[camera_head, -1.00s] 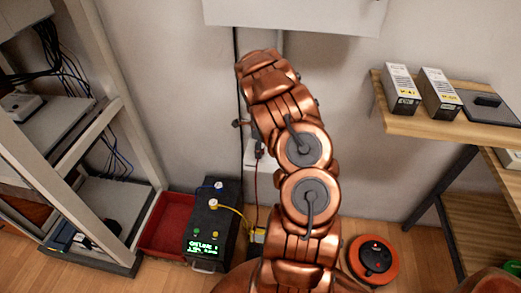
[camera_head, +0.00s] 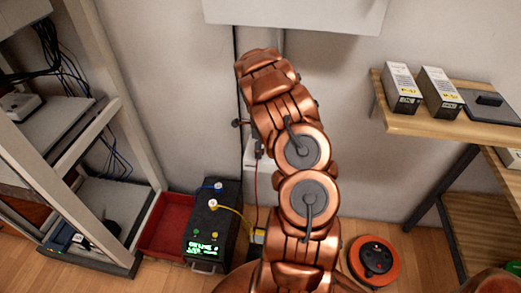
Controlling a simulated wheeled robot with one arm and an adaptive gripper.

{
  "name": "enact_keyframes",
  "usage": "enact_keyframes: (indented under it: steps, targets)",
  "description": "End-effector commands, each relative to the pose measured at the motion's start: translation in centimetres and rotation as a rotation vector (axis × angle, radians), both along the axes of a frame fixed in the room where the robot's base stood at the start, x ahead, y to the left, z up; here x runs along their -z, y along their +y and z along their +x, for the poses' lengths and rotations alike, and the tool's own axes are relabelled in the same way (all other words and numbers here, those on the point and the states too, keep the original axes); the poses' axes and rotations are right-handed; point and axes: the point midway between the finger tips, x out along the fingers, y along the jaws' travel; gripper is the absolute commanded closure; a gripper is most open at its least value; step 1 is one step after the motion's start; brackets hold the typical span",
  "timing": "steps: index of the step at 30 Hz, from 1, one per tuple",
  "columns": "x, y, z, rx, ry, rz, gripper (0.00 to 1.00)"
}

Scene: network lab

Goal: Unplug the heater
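My copper-coloured arm reaches up the middle of the view toward the wall. Its own links hide my gripper, so its opening and any contact cannot be seen. A white wall outlet (camera_head: 249,155) shows partly at the left of the arm. A dark plug (camera_head: 259,149) sits at it, partly hidden by the arm, with a red cord (camera_head: 257,185) hanging down toward the floor. I cannot identify the heater with certainty. A white box or panel (camera_head: 300,12) on the wall above is cut off by the top edge.
A black unit with a green display (camera_head: 208,235) stands on the floor beside a red bin (camera_head: 168,225). A rack (camera_head: 125,140) stands left. An orange cable reel (camera_head: 373,260) lies right, below a wooden shelf (camera_head: 450,125) with boxes.

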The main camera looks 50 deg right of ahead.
Motion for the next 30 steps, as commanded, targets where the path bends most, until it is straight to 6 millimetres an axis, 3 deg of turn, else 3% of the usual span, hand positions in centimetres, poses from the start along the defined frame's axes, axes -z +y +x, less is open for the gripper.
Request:
enact_keyframes:
  steps: [9,27,30]
  targets:
    - [-0.01,-0.01,0.00,0.001,0.000,0.000,0.33]
    - [0.01,-0.02,-0.01,0.001,-0.001,0.001,0.96]
    - [0.01,-0.01,0.00,0.001,-0.001,0.001,1.00]
